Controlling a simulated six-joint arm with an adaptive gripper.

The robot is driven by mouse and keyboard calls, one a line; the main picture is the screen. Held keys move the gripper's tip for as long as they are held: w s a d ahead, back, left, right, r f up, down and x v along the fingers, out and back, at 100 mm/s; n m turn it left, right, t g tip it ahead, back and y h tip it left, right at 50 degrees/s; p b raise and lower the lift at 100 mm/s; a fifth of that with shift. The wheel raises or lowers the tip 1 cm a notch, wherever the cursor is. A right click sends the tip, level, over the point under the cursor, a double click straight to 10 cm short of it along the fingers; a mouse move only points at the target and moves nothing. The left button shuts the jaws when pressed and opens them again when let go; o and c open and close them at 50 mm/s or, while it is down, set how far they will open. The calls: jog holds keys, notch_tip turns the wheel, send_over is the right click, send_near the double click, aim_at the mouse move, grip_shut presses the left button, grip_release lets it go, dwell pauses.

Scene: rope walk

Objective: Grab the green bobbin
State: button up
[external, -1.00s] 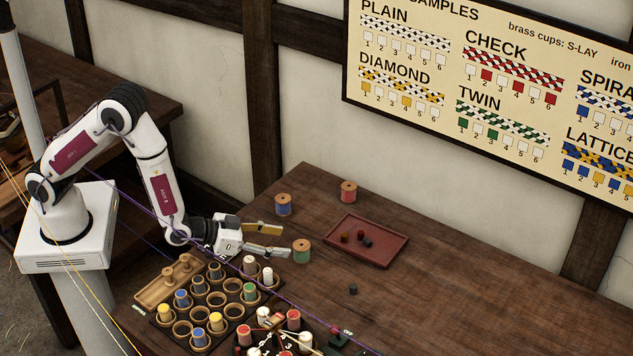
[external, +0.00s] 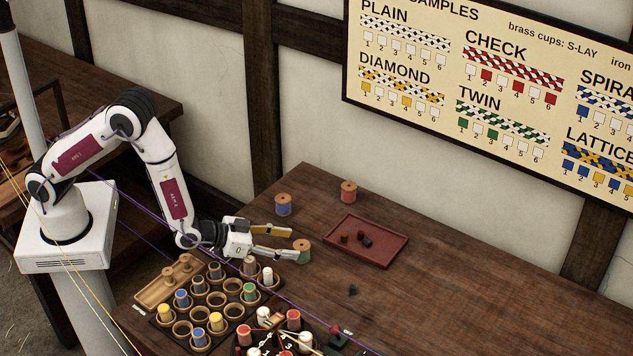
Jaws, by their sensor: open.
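A green bobbin (external: 302,252) with tan wooden ends stands upright on the dark wooden table, left of the red tray. My gripper (external: 291,243) reaches in from the left, level and low over the table. Its two fingers are apart. The nearer finger's tip overlaps the bobbin's left side in the picture, and the farther finger's tip lies behind and left of it. I cannot tell whether either finger touches the bobbin. Another green bobbin (external: 250,291) sits in the cup rack at the front.
A blue bobbin (external: 283,205) and a red bobbin (external: 348,191) stand farther back. The red tray (external: 390,256) holds several small dark pieces. The cup rack (external: 236,313) with coloured bobbins lies in front of my gripper. The table's right side is clear.

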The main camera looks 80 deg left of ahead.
aim_at(302, 246)
dwell(0.3)
jog(key=shift+w+f, duration=0.65)
jog(key=shift+w, duration=0.2)
jog(key=shift+x, duration=1.55)
jog(key=c, duration=1.2)
